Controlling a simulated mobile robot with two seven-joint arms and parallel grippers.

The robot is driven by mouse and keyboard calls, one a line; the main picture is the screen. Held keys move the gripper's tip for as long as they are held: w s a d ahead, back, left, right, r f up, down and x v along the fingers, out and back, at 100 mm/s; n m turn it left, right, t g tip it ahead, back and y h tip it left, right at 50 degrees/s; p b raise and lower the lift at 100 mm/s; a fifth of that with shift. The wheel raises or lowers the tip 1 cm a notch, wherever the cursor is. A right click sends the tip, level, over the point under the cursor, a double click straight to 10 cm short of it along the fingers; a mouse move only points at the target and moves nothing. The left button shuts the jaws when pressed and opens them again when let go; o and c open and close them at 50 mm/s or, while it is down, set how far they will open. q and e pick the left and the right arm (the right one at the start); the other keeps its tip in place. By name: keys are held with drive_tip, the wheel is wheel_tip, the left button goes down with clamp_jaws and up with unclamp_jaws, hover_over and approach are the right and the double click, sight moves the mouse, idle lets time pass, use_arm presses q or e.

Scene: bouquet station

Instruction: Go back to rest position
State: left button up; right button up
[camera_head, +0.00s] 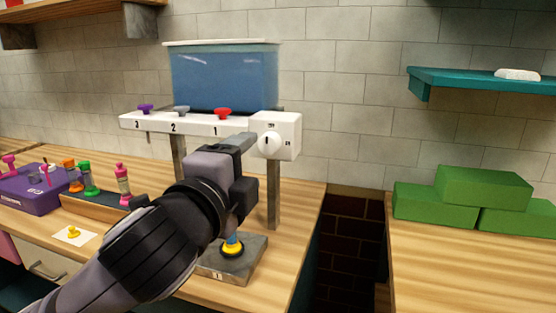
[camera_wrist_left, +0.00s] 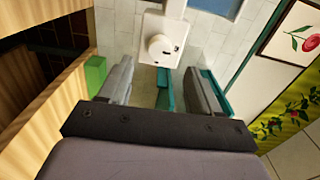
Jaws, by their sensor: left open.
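My left gripper (camera_head: 246,142) is raised in front of the dispenser, just left of and below the white dial box (camera_head: 288,136) in the head view. In the left wrist view my left gripper (camera_wrist_left: 160,85) is open, with nothing between its fingers. The round dial (camera_wrist_left: 160,47) shows beyond the fingertips, apart from them. Below the gripper, a small blue and yellow piece (camera_head: 233,247) stands on a grey base plate (camera_head: 248,270); my arm partly hides it. My right gripper is not in view.
A blue tank (camera_head: 223,80) stands over the white tap bar (camera_head: 190,126). A purple box (camera_head: 35,195) and a rack (camera_head: 95,207) with coloured pieces stand at left. Green blocks (camera_head: 435,205) lie on the right counter (camera_head: 470,265), under a teal shelf (camera_head: 480,80). A gap separates the counters.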

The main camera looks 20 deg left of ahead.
use_arm(q)
drive_tip(key=s+a+f+n+g, duration=0.1)
drive_tip(key=s+f+n+g, duration=0.25)
drive_tip(key=f, duration=0.75)
drive_tip(key=s+a+f+n+g, duration=0.15)
drive_tip(key=f+n+g, duration=0.3)
drive_tip(key=f, duration=0.75)
drive_tip(key=s+a+f+n+g, duration=0.2)
drive_tip(key=s+f+n+g, duration=0.15)
drive_tip(key=s+f, duration=0.6)
drive_tip(key=s+a+f+n+g, duration=0.25)
drive_tip(key=s+f+n, duration=0.25)
drive_tip(key=s+f, duration=0.4)
drive_tip(key=w+d+f+t+h, duration=0.1)
drive_tip(key=w+d+f+t, duration=0.2)
drive_tip(key=w+f+t, duration=0.3)
drive_tip(key=shift+f+m+t+h, duration=0.3)
drive_tip(key=shift+f+m, duration=0.05)
drive_tip(key=shift+f, duration=0.5)
